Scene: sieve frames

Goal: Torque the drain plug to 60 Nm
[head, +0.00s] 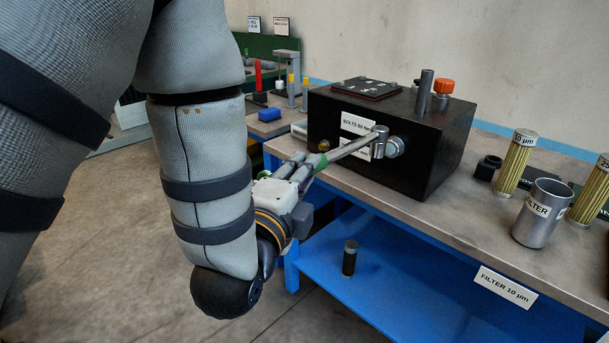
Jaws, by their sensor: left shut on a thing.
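My left gripper (306,168) reaches in from the left and is shut on the handle of a torque wrench (350,147). The wrench is a silver bar that slants up to the right. Its head sits at a round silver fitting (394,147) on the front face of a black tank (425,155); I cannot tell whether it is fully seated. A drain plug under the wrench head is not separately visible. A small brass-coloured fitting (323,145) shows at the left of the same face. My right gripper is not in view.
The tank stands on a workbench (458,213) with a blue lower shelf (400,289). A metal filter cup (541,214) and pleated filter elements (514,163) stand at right. A dark cylinder (350,258) stands on the shelf. A blue block (270,115) lies behind left.

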